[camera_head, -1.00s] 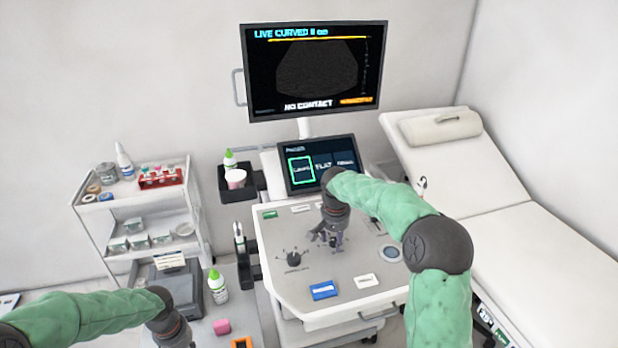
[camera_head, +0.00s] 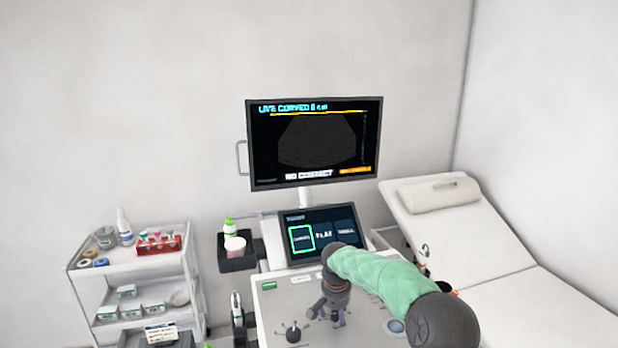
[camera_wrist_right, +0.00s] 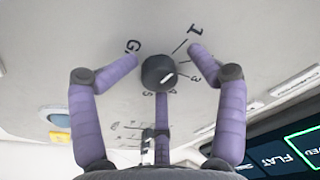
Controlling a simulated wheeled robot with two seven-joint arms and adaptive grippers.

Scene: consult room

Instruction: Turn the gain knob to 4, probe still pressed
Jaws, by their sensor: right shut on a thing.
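The gain knob (camera_wrist_right: 158,72) is a dark round knob with a white pointer line, in the right wrist view. A "G" and the digits 1, 3 and 5 are printed around it. The pointer faces right, roughly toward the 3; its exact setting is hard to tell. In the head view my right gripper (camera_head: 333,312) is over the console and hides this knob. The monitor (camera_head: 314,145) reads "NO CONTACT". My left gripper is out of view, and I see no pressed probe.
A second knob (camera_head: 293,335) with tick marks is left of my right gripper on the console. A touch panel (camera_head: 322,236) stands behind the gripper. The exam bed (camera_head: 470,230) is at the right and a supply cart (camera_head: 130,265) at the left.

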